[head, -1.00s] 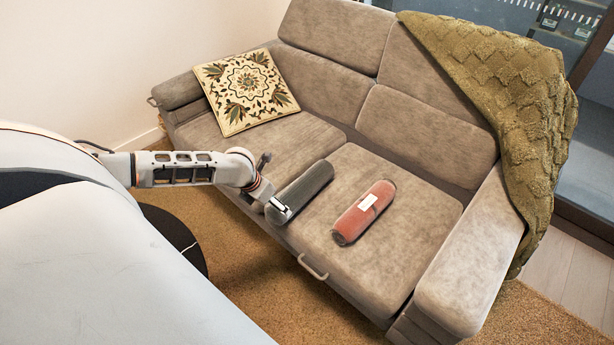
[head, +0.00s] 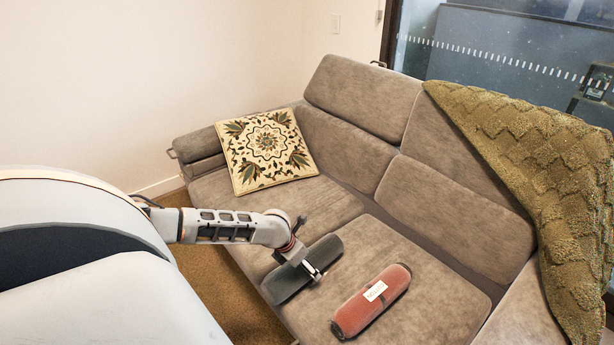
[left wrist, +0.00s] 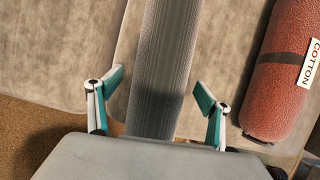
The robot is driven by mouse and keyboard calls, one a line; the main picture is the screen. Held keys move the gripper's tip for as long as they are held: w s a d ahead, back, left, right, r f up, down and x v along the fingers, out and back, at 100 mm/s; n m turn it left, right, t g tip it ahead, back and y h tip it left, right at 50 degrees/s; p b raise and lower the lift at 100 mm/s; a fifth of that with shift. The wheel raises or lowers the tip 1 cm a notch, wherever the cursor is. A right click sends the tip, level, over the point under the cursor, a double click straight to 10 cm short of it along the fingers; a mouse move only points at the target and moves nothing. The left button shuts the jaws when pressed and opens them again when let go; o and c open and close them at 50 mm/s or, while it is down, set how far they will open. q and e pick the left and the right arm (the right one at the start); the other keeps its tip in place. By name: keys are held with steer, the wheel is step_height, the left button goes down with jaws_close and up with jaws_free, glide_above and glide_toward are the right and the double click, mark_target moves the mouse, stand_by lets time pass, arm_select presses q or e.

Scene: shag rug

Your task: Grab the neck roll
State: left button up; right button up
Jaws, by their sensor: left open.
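Two bolster-shaped rolls lie side by side on the sofa seat; I cannot tell for certain which one the task calls the neck roll. The dark grey ribbed roll (head: 289,281) also shows in the left wrist view (left wrist: 163,50), running lengthwise between my fingers. The red roll (head: 360,312) has a dark band and a white "COTTON" label; it also shows in the left wrist view (left wrist: 280,75), to the right. My left gripper (head: 309,270) is open over the grey roll, one finger on each side in the left wrist view (left wrist: 157,95). It hides part of the grey roll. My right gripper is out of view.
A patterned cushion (head: 265,150) leans at the sofa's left end. An olive knitted throw (head: 550,170) drapes over the right side. The grey sofa seat (head: 385,245) is clear behind the rolls. Brown rug (left wrist: 45,135) shows below the sofa's front edge.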

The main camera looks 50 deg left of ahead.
arm_select(q)
steer(key=x, duration=0.3)
steer(key=shift+s+b, duration=0.25)
steer(key=shift+b, duration=0.05)
steer(key=shift+w+f, duration=0.15)
steer(key=shift+f, duration=0.05)
steer(key=shift+w+r, duration=0.1)
steer(key=c, duration=1.3)
steer(key=shift+c, duration=0.4)
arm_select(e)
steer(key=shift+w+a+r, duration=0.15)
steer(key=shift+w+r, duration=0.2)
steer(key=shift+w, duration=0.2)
arm_select(q)
steer(key=shift+r, duration=0.1)
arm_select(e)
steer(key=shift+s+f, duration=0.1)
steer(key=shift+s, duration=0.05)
